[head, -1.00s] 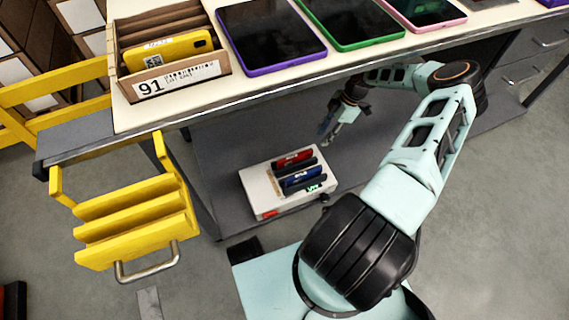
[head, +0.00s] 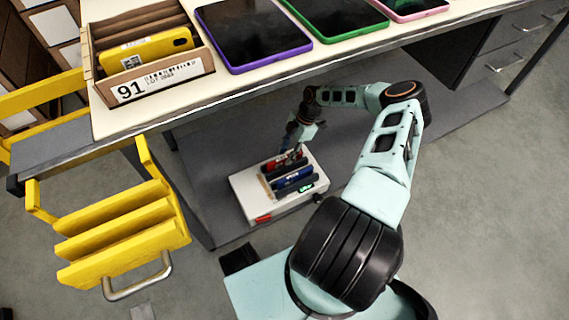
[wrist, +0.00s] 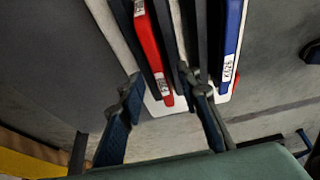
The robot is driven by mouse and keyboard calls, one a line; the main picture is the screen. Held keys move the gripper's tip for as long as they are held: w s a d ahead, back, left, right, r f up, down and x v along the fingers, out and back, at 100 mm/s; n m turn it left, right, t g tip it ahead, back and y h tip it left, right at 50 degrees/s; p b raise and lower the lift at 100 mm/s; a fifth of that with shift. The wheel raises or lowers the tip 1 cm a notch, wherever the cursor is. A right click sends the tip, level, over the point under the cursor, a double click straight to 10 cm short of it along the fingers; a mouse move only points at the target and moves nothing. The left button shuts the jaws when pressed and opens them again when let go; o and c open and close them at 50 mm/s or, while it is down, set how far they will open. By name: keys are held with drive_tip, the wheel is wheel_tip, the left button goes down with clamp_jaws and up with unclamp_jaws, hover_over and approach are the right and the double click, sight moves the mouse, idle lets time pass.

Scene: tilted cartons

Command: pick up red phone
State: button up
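The red phone (head: 285,162) stands on edge in a slot of a white box (head: 246,194) on the grey lower shelf. In the wrist view the red phone (wrist: 150,50) has a white label and lies between my fingers. A blue phone (head: 293,179) stands beside it, and it also shows in the wrist view (wrist: 232,48). My gripper (head: 293,152) is just above the box at the red phone. In the wrist view my gripper (wrist: 158,92) is open, one finger on each side of the red phone, with gaps visible. The fingertips' depth in the slots is unclear.
The table (head: 235,97) overhangs the shelf, holding tablets and a cardboard carton (head: 160,84) with a yellow phone (head: 145,53). A yellow slotted rack (head: 110,220) stands at left. Grey shelf space (head: 215,150) is clear around the white box.

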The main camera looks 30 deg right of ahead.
drive_tip(key=shift+a+f, duration=0.2)
drive_tip(key=shift+f, duration=0.3)
clamp_jaws()
drive_tip(key=shift+r, duration=0.1)
